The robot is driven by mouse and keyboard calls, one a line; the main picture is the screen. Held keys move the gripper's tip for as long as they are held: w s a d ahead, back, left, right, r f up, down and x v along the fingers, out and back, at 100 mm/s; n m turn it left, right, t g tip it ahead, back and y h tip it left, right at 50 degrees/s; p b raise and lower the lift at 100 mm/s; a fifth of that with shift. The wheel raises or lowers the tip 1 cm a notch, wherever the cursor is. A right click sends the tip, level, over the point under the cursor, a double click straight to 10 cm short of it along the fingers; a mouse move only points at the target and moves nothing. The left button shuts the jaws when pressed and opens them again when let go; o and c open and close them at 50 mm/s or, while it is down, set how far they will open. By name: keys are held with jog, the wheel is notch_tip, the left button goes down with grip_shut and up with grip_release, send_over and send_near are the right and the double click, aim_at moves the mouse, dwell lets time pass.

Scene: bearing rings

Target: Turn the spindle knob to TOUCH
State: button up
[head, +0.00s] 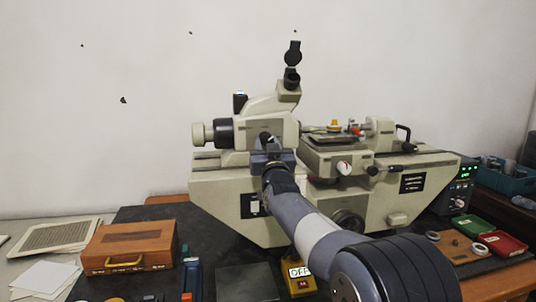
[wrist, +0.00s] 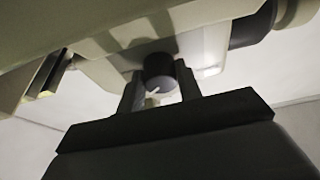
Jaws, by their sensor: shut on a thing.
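A dark round knob (wrist: 158,70) with a white pointer mark sits on the underside or front of the pale measuring machine (head: 225,190). I take it to be the spindle knob. In the wrist view my gripper (wrist: 160,88) has one finger on each side of it and is shut on it. In the head view my gripper (head: 268,150) is at the machine's front, below the eyepiece column, and mostly hides the knob. I cannot read a TOUCH label or tell where the pointer stands against any marks.
A white knob (head: 344,168) with a red mark is on the machine to the right. A yellow box (head: 300,282) with an OFF sign stands in front. A wooden case (head: 128,247) is at left. Red (head: 502,243) and green (head: 474,228) trays and a display unit (head: 458,190) are at right.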

jog(key=m+h+p, duration=0.1)
jog(key=m, duration=0.2)
jog(key=m+h+p, duration=0.1)
jog(key=m, duration=0.1)
jog(key=shift+a+r+m+h, duration=0.1)
jog(key=shift+a+m+h, duration=0.1)
jog(key=shift+m+h, duration=0.2)
jog(key=shift+m+h+p, duration=0.6)
jog(key=shift+m+p, duration=0.05)
jog(key=shift+m, duration=0.85)
jog(key=o, duration=0.7)
jog(key=shift+s, duration=0.1)
jog(key=b+v, duration=0.2)
jog(key=v, duration=0.8)
jog(key=shift+s, duration=0.45)
jog(key=shift+w+r, duration=0.1)
jog(key=shift+w, duration=0.05)
